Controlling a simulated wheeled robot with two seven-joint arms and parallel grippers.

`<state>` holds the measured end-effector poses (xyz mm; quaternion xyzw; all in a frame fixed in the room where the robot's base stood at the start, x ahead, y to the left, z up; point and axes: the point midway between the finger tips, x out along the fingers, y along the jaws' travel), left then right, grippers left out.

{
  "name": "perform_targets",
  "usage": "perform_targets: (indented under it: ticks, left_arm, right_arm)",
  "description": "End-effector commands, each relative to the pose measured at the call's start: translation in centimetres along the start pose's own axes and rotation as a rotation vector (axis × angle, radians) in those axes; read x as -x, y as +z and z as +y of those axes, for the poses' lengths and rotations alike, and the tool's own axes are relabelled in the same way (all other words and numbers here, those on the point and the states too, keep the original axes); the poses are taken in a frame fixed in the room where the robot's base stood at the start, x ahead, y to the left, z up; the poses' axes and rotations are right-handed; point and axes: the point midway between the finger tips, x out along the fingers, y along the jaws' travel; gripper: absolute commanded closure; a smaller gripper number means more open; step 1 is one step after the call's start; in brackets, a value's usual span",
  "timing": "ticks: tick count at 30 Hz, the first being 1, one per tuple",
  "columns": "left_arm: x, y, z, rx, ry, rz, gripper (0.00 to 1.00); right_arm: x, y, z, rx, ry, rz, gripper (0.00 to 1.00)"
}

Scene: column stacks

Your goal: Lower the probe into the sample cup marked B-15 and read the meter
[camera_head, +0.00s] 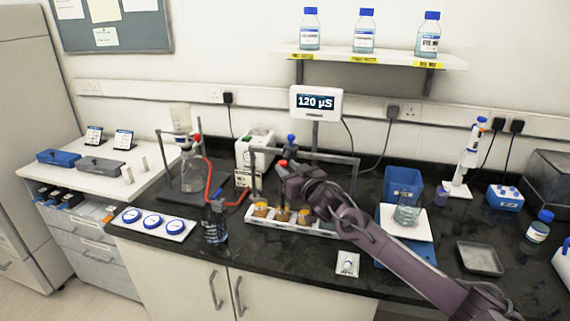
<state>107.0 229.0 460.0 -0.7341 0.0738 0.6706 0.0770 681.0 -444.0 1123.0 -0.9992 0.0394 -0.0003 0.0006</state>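The meter (316,103) stands behind the rack and its screen reads 120 µS. A white rack (262,222) on the dark bench holds several small sample cups with amber contents, such as the left one (260,209). Their labels are too small to read, so I cannot tell which is B-15. My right gripper (284,176) is above the rack's cups, its arm reaching in from the lower right and hiding the rack's right part. A red-tipped piece (283,163) shows at the gripper; I cannot tell whether it is the probe or is held. My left gripper is out of view.
A grey frame (322,157) stands over the rack.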

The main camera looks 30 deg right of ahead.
Motion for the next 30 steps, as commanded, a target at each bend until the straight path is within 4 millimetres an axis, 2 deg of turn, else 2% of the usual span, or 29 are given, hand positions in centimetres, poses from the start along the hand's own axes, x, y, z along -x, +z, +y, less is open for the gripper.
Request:
perform_targets:
  ticks: [6, 17, 24, 30]
  left_arm:
    - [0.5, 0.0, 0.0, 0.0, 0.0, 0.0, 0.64]
    - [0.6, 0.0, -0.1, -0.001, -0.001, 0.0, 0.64]
    - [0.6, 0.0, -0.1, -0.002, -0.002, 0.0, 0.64]
    - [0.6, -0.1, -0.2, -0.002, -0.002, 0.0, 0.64]
  right_arm:
    - [-1.9, -0.1, 0.0, 0.0, 0.0, 0.0, 0.68]
    - [-2.2, 0.1, 0.0, 0.001, 0.0, -0.001, 0.68]
    - [-2.2, 0.1, 0.0, 0.001, 0.0, -0.002, 0.98]
    - [-2.2, 0.0, 0.0, 0.001, 0.0, -0.002, 1.0]
